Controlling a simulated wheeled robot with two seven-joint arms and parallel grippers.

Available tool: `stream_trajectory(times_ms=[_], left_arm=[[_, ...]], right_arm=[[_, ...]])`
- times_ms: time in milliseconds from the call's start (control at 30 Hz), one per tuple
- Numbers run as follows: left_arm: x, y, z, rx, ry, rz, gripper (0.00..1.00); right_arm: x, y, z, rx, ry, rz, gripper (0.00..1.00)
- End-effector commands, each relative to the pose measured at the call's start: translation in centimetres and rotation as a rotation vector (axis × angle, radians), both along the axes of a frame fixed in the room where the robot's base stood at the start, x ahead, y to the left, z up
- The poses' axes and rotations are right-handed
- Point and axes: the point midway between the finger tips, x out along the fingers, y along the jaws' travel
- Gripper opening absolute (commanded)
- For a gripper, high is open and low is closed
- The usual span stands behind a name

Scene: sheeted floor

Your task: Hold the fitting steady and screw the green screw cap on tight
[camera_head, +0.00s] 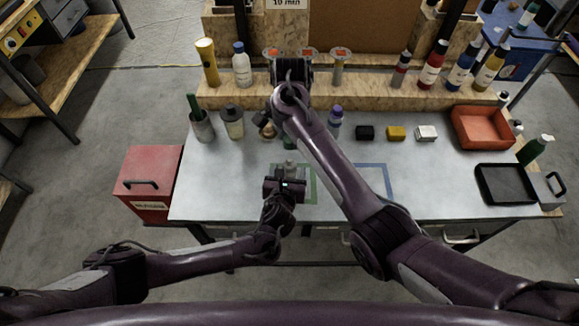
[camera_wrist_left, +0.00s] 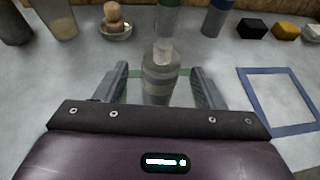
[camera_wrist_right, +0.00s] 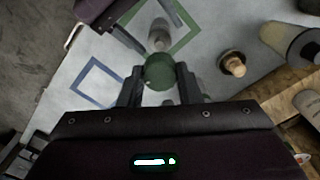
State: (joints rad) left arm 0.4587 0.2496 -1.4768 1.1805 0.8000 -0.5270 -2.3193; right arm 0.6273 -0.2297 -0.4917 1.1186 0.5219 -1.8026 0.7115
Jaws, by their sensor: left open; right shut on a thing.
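The grey bottle-shaped fitting (camera_wrist_left: 160,77) stands upright on the bench inside a green square outline (camera_head: 312,184); it also shows in the head view (camera_head: 289,168). My left gripper (camera_head: 286,184) is open, with one finger on each side of the fitting in the left wrist view. My right gripper (camera_wrist_right: 158,80) is shut on the green screw cap (camera_wrist_right: 158,70). In the head view my right arm hides most of the right gripper.
A blue square outline (camera_head: 373,165) on the bench to the right is empty. Black (camera_head: 365,132), yellow (camera_head: 396,133) and white (camera_head: 426,133) blocks stand behind it. A small dish with a wooden knob (camera_wrist_right: 234,64), cups and a purple-capped bottle (camera_head: 335,122) stand nearby.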

Motion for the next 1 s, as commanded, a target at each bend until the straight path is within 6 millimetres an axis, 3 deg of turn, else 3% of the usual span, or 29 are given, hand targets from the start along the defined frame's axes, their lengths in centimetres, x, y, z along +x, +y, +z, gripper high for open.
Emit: stream_trajectory(times_ms=[233,600,1000], left_arm=[[2.1,-0.3,-0.9,0.001,-0.002,0.0,0.63],[2.5,-0.3,-1.0,-0.001,0.0,-0.001,0.63],[2.4,-0.3,-1.1,0.0,0.0,-0.001,0.1]], right_arm=[[0.0,0.0,0.0,0.0,0.0,0.0,0.01],[0.0,0.0,0.0,0.0,0.0,0.0,0.01],[0.0,0.0,0.0,0.0,0.0,0.0,0.01]])
